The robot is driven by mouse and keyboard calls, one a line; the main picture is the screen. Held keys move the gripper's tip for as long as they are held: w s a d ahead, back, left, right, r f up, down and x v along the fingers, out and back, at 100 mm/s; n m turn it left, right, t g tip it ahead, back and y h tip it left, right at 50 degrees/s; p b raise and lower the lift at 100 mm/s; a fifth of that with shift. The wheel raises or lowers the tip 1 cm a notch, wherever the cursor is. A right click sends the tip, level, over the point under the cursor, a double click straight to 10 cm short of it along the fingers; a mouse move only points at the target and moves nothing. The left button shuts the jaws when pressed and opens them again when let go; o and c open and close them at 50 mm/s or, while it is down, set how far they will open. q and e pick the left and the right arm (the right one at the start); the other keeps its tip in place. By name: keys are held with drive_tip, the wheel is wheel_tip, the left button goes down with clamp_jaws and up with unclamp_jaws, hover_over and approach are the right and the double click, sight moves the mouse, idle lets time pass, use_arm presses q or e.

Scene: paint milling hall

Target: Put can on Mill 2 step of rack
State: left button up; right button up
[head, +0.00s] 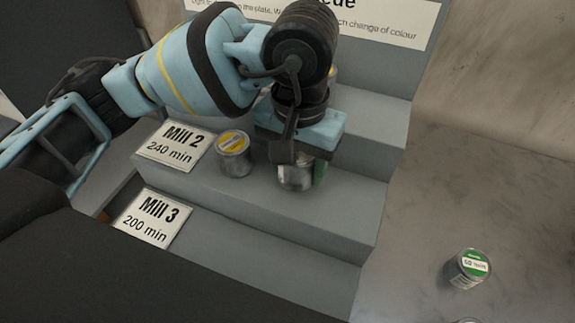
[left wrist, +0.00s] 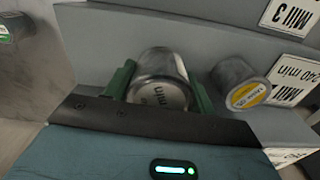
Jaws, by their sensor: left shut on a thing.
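The grey stepped rack (head: 345,213) fills the middle of the head view, with a "Mill 2 240 min" sign (head: 175,146) at the left end of its middle step. My left gripper (head: 299,168) points down over that step, shut on a metal can (head: 293,181). The can is upright at the Mill 2 step; I cannot tell whether its base touches. In the left wrist view the can (left wrist: 160,78) sits between the green fingers, its lid partly hidden by the gripper. My right gripper is not in view.
A yellow-lidded can (head: 234,155) stands on the same step, left of the held can and close to it. The lower step has a "Mill 3" sign (head: 153,217) and looks clear. A green-lidded can (head: 468,268) stands on the surface right of the rack. Another can shows at the bottom edge.

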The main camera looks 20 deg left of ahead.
sight(289, 170)
use_arm(q)
drive_tip(key=shift+w+a+f, duration=0.1)
drive_tip(key=shift+w+a, duration=0.5)
drive_tip(key=shift+a, duration=0.3)
drive_tip(key=shift+f, duration=0.1)
drive_tip(key=shift+f+p, duration=0.4)
drive_tip(key=shift+f, duration=1.25)
drive_tip(key=shift+f, duration=0.2)
drive_tip(key=o, duration=1.1)
drive_tip(key=shift+r, duration=0.15)
